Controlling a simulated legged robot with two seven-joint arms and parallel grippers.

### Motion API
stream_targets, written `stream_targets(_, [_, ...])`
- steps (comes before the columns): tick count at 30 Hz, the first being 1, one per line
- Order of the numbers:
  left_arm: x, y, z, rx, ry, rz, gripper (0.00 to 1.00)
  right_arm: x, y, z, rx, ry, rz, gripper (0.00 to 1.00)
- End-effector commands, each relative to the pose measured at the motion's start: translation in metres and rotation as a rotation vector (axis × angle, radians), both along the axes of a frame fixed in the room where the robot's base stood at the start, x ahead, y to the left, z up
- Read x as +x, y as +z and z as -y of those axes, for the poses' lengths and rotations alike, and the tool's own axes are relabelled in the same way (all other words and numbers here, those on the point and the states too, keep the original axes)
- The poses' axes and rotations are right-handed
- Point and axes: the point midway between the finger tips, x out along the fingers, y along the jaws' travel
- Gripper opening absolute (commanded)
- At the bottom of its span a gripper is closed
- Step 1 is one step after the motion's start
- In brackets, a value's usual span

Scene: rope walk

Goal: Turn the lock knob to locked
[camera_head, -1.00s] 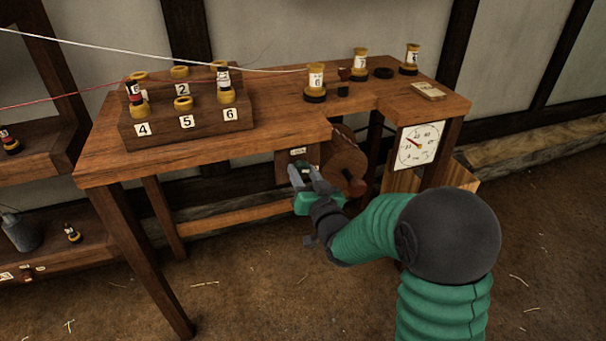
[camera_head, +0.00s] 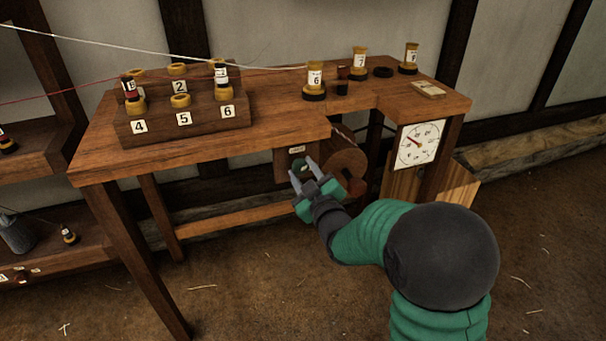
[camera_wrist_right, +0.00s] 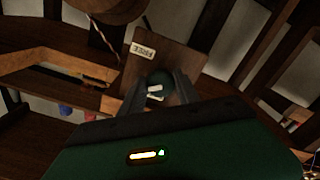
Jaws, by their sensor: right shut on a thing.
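The lock knob (camera_head: 298,164) is small, round and dark green, on a wooden plate (camera_head: 281,168) under the bench top. My right gripper (camera_head: 302,168) is shut on it, one finger on each side. In the right wrist view the knob (camera_wrist_right: 158,79) sits between the fingertips with a white mark on it. A label reading FREE (camera_wrist_right: 143,51) shows upside down on the plate. A second pale label behind the knob is mostly hidden and I cannot read it. My left gripper is out of view.
A wooden drum (camera_head: 346,164) sits close right of the knob. A dial (camera_head: 419,144) hangs at the bench's right. The bench top (camera_head: 275,118) carries a numbered spool rack (camera_head: 158,132) and several spools. A white line and a red line cross above the rack.

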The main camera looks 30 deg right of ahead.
Motion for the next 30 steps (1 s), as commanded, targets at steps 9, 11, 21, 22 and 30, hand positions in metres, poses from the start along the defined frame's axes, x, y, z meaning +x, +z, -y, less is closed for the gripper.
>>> stream_targets(9, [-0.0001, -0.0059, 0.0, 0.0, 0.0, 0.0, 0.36, 0.0004, -0.0006, -0.0015, -0.291, 0.004, -0.07, 0.0])
stream_targets(11, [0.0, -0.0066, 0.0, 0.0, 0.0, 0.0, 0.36, 0.0002, -0.0006, -0.0012, -0.347, 0.004, -0.084, 0.0])
stream_targets(21, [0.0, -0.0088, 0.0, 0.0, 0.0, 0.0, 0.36, 0.0002, -0.0007, -0.0014, -0.652, 0.006, -0.16, 0.0])
stream_targets(22, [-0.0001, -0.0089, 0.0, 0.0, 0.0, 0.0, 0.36, 0.0002, -0.0007, -0.0014, -0.676, 0.006, -0.166, 0.0])
stream_targets(30, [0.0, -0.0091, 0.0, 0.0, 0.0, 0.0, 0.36, 0.0002, -0.0013, -0.0018, -0.856, 0.008, -0.211, 0.0])
